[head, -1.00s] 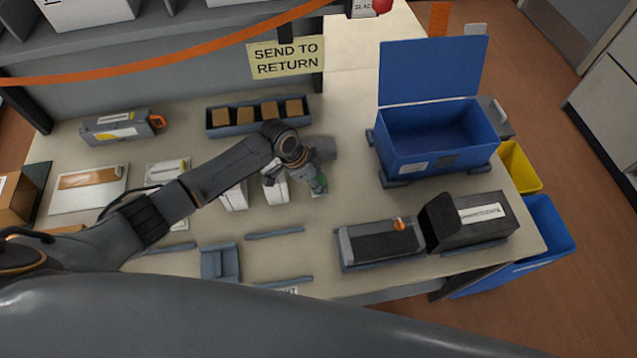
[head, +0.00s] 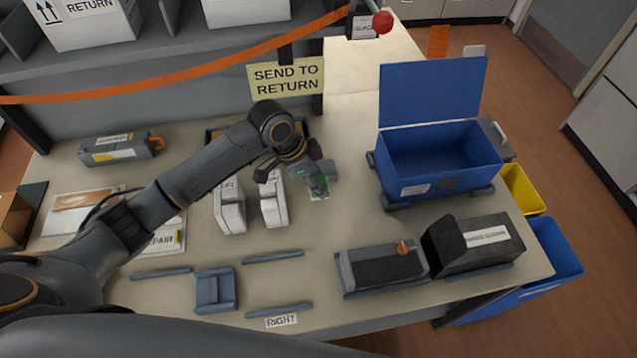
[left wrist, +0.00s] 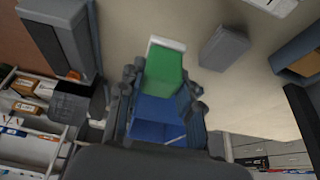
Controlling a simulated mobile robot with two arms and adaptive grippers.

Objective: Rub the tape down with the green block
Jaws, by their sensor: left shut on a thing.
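My left gripper (head: 316,178) is over the middle of the table, just right of two white cartons. It is shut on the green block (head: 322,181). The left wrist view shows the green block (left wrist: 163,74) between the fingers (left wrist: 160,90), with a pale strip at its far end. A small pale patch (head: 318,198) lies at the block's lower end in the head view. I cannot tell whether this is the tape or whether the block touches it. My right gripper is not in view.
The white cartons (head: 229,208) (head: 273,203) stand close left of the gripper. An open blue bin (head: 432,160) is to the right. A grey tray device (head: 380,268) and a black box (head: 475,242) sit at the front right. Table between cartons and bin is mostly clear.

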